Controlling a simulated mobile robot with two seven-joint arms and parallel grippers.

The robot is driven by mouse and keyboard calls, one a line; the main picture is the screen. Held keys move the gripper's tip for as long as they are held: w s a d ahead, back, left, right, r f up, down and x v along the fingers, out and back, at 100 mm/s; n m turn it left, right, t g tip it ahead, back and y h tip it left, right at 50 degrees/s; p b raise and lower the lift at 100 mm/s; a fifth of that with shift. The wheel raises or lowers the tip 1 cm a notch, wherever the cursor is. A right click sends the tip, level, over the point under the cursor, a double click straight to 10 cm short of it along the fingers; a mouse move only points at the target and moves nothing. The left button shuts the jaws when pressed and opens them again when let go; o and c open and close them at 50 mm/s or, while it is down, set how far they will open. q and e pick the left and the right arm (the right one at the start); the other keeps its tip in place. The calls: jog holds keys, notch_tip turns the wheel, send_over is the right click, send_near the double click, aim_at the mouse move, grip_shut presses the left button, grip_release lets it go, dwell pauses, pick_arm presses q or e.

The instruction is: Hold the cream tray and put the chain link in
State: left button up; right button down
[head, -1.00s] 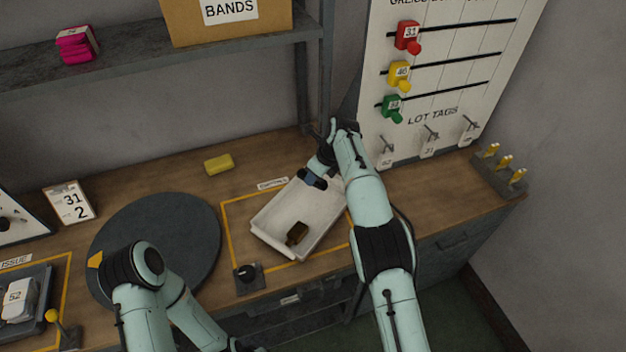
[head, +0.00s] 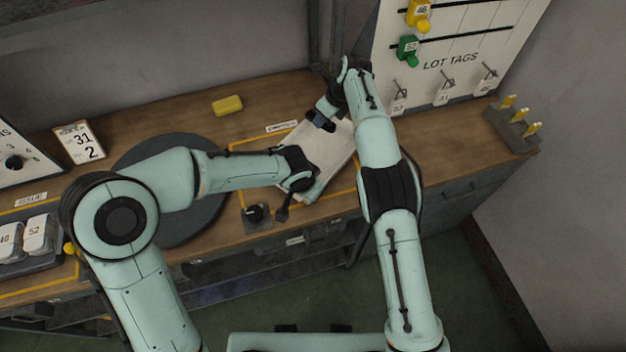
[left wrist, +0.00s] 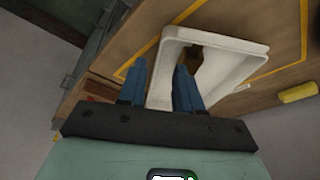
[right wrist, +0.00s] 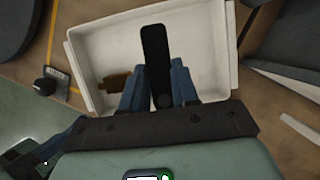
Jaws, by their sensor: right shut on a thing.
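The cream tray (head: 335,150) lies on the bench inside a yellow outline. My right gripper (head: 320,120) is over the back part of the tray. In the right wrist view it is shut on a long black piece (right wrist: 156,45), which looks like the chain link, held over the tray (right wrist: 205,45). A brown block (right wrist: 116,80) lies in the tray. My left gripper (head: 298,182) is at the tray's front left side and hides part of it. In the left wrist view its blue fingers (left wrist: 160,88) are apart, with a tray corner (left wrist: 162,75) between them; contact is unclear.
A dark round plate (head: 200,213) is left of the tray, partly behind my left arm. A black knob (head: 256,212) stands near the front edge. A yellow block (head: 227,105) lies behind. A peg rack (head: 515,128) is at right; bench right of my right arm is clear.

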pick_arm(q)
jog(key=shift+t, duration=0.4)
jog(key=x, duration=0.3)
jog(key=w+d+x, duration=0.1)
jog(key=x, duration=0.7)
jog(key=shift+w+d+r, duration=0.25)
jog(key=shift+d+r, duration=0.1)
grip_shut()
